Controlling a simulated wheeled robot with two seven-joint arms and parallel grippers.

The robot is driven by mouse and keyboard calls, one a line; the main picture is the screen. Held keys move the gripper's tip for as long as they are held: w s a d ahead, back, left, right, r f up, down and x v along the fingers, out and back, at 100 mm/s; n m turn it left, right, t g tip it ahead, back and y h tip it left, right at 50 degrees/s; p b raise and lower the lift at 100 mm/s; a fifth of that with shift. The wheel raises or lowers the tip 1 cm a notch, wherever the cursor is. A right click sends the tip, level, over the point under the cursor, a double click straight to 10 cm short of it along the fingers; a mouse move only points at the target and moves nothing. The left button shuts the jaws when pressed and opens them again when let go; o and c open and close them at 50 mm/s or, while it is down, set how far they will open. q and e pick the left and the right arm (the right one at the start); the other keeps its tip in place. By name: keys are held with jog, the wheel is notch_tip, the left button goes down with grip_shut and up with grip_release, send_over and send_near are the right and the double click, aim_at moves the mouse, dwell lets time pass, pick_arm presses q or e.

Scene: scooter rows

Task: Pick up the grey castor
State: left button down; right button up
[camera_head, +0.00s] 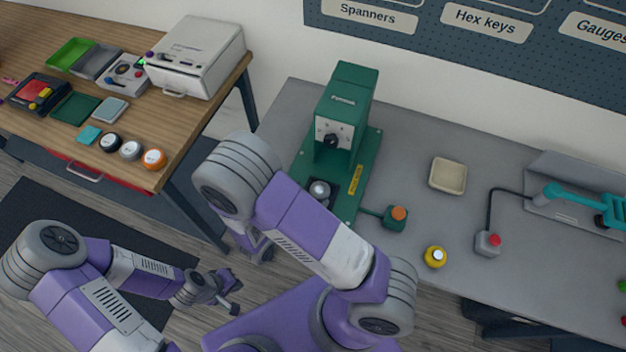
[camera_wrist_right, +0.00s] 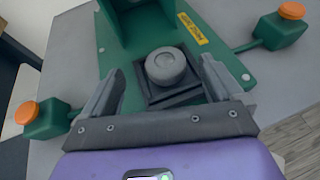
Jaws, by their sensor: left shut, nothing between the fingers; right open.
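A grey round castor (camera_head: 319,190) sits in the dark square nest at the foot of the green press. It also shows in the right wrist view (camera_wrist_right: 165,66), upright with its flat round top up. My right gripper (camera_wrist_right: 162,74) is open, with one finger on each side of the castor in that view; I see no contact. In the head view my right arm hides this gripper. My left gripper (camera_head: 232,305) is shut and empty, low over the floor at the lower left.
The green press (camera_head: 345,110) rises behind the nest. Orange push buttons stand on both sides (camera_wrist_right: 292,11) (camera_wrist_right: 26,112). A yellow castor (camera_head: 435,257) and a beige tray (camera_head: 447,175) are on the grey bench. Black, grey and orange round pieces (camera_head: 131,150) lie on the wooden table.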

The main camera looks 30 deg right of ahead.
aim_at(323, 185)
jog(key=shift+s+d+f, duration=0.1)
jog(key=shift+d+f, duration=0.05)
jog(key=shift+d, duration=0.3)
jog(key=shift+s+d+f, duration=0.1)
jog(key=shift+d+f, duration=0.05)
jog(key=shift+d, duration=0.25)
jog(key=x, duration=0.4)
jog(key=shift+w+a, duration=0.2)
jog(key=shift+w, duration=0.05)
jog(key=shift+d+f, duration=0.1)
jog(key=shift+d, duration=0.15)
jog(key=shift+w, duration=0.1)
jog(key=shift+c, duration=0.2)
jog(key=c, duration=1.2)
